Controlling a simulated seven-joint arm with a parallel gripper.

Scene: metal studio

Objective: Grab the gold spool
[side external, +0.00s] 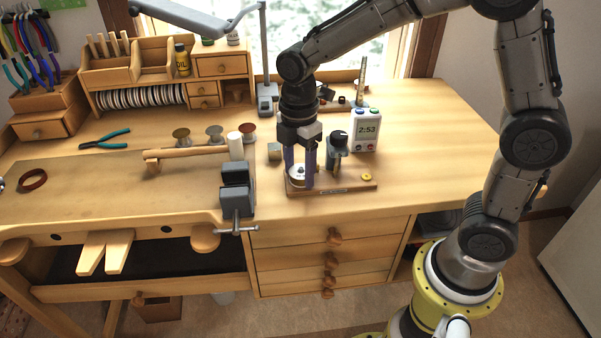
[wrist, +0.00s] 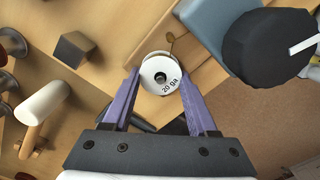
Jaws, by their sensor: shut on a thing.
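A small spool (side external: 297,170) with a white round face sits between the fingers of my gripper (side external: 299,178), over the wooden base board (side external: 345,184). In the wrist view the spool (wrist: 161,75) shows a white label reading "20 ga" and a dark centre hole. A thin golden-brown piece shows just above it; the label hides most of its winding. My gripper's purple fingers (wrist: 160,82) touch it on both sides and are shut on it. I cannot tell whether it is raised off the board.
A dark-knobbed device (side external: 338,148) stands close right of my gripper, before a timer (side external: 366,130). A vise (side external: 237,190) is at the front left. The bench's right side is clear.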

